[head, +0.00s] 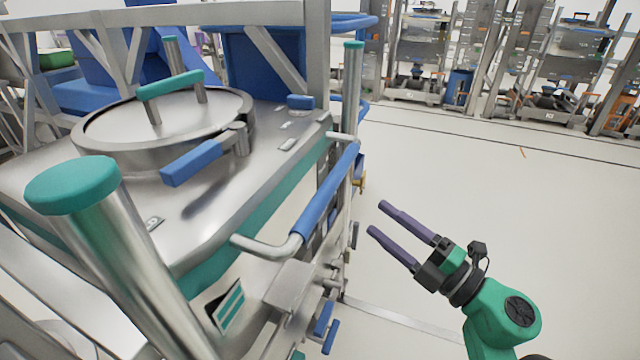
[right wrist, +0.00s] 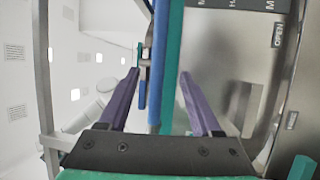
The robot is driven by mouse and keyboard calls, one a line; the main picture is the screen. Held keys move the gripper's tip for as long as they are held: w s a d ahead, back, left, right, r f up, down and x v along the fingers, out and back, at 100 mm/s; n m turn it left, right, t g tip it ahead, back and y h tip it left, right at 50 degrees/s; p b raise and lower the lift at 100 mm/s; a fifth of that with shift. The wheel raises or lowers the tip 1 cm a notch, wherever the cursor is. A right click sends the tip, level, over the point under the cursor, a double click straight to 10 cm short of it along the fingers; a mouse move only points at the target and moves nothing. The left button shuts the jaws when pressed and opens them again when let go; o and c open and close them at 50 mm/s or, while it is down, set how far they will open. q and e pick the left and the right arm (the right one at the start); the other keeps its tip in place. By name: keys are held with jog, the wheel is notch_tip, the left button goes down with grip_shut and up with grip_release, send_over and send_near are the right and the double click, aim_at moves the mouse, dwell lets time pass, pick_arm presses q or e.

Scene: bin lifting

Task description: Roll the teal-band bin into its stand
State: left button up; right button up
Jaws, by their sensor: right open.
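The teal-band bin (head: 195,215) is a steel bin at the left of the head view, with a round lid (head: 185,115), teal-capped posts and a blue-gripped side handle (head: 328,190). My right gripper (head: 377,218) is open and empty, to the right of this handle and apart from it. In the right wrist view, my right gripper (right wrist: 157,75) has purple fingers, with the blue handle (right wrist: 158,60) and teal band (right wrist: 173,60) lying beyond and between the tips. My left gripper is not in view. A grey frame with blue panels (head: 262,60) stands behind the bin; I cannot tell whether it is the stand.
Pale floor (head: 480,190) is open to the right of the bin. Several steel racks with equipment (head: 415,60) line the far side. A blue drum (head: 458,88) stands among them. Latches and brackets (head: 300,285) stick out from the bin's near side.

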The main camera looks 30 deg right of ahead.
aim_at(338, 186)
jog(key=p+x, duration=0.3)
jog(key=x, duration=0.9)
jog(key=shift+r, duration=0.15)
jog(key=shift+w+a, duration=0.1)
jog(key=shift+w, duration=0.35)
grip_shut()
dwell(0.3)
